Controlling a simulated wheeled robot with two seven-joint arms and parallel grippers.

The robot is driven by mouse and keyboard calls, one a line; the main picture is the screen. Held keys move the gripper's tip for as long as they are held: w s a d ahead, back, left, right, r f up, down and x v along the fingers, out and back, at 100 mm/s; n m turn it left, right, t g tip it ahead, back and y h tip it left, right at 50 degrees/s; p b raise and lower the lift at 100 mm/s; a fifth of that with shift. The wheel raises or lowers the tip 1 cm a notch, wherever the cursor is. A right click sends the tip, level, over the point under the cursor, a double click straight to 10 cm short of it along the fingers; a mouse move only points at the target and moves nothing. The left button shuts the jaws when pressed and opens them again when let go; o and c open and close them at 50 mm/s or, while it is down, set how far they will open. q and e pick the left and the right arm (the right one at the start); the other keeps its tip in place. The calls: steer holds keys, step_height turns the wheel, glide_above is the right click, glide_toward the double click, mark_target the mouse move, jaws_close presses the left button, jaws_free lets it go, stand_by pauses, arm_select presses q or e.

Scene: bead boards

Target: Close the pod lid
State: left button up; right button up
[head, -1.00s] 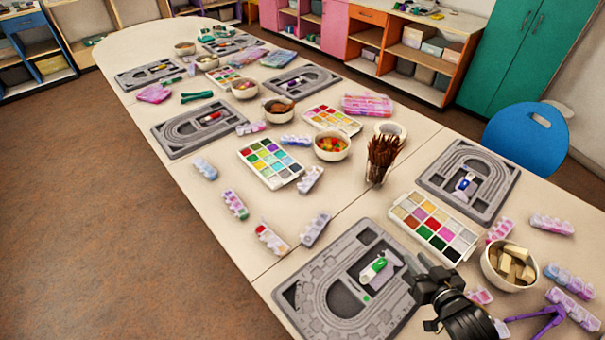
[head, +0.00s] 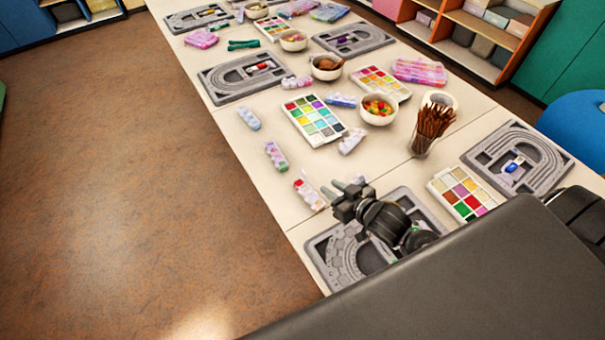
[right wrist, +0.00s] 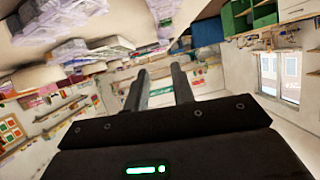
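My left gripper is out of view.
A grey bead board (head: 325,250) lies under my right arm. A paint palette (head: 315,121), a bowl of coloured beads (head: 377,109) and a cup of brown sticks (head: 431,128) stand farther back. My own dark arm link hides the lower right. Open floor lies left of the table.

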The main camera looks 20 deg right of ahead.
mark_target(304, 176)
steer(key=p+x, duration=0.1)
steer(key=x, duration=0.9)
steer(key=shift+w+a, duration=0.15)
steer(key=shift+w, duration=0.2)
steer(key=shift+c, duration=0.5)
jaws_close()
